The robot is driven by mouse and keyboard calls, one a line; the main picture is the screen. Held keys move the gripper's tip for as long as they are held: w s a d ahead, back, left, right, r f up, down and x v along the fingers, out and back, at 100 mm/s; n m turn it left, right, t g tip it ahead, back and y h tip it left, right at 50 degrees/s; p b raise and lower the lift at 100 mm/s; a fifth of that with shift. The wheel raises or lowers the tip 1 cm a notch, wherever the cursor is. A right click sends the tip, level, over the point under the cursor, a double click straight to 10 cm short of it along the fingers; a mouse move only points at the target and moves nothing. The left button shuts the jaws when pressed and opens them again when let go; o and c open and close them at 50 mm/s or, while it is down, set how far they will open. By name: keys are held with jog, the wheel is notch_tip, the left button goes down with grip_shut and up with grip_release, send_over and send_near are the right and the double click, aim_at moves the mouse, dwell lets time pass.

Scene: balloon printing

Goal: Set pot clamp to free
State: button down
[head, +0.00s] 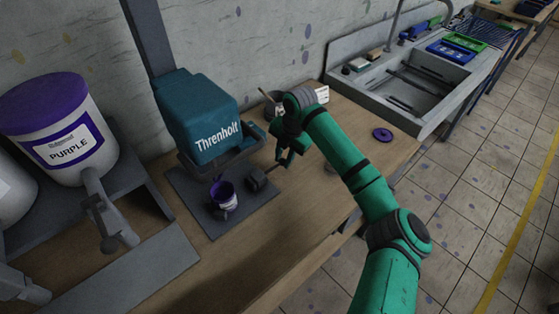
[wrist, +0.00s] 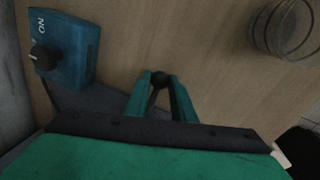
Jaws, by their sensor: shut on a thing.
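The small pot (head: 223,197), with a purple rim and a white label, stands upright on the dark base plate (head: 205,218) under the teal Threnholt machine (head: 203,115). The pot clamp (head: 257,179) is a dark block just right of the pot, with a thin lever running right toward my gripper. My gripper (head: 284,161) is right of the machine, low over the bench. In the wrist view its two green fingers (wrist: 159,84) are shut on the dark round lever knob (wrist: 160,78). The rest of the lever is hidden in the wrist view.
A blue box (wrist: 64,50) with a dial marked ON is at the wrist view's left. A clear round glass (wrist: 286,28) is at its upper right. A purple lid (head: 382,134) lies on the bench (head: 300,225) near the sink (head: 420,80).

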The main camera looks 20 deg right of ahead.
jog(key=shift+d, duration=0.25)
jog(key=c, duration=1.5)
grip_release()
jog(key=shift+w, duration=0.1)
jog(key=shift+r, duration=0.1)
jog(key=r, duration=0.3)
jog(key=s+r, duration=0.1)
jog(key=r, duration=0.3)
jog(key=s+d+r, duration=0.1)
jog(key=r, duration=0.2)
jog(key=shift+r, duration=0.25)
jog(key=shift+w+f, duration=0.1)
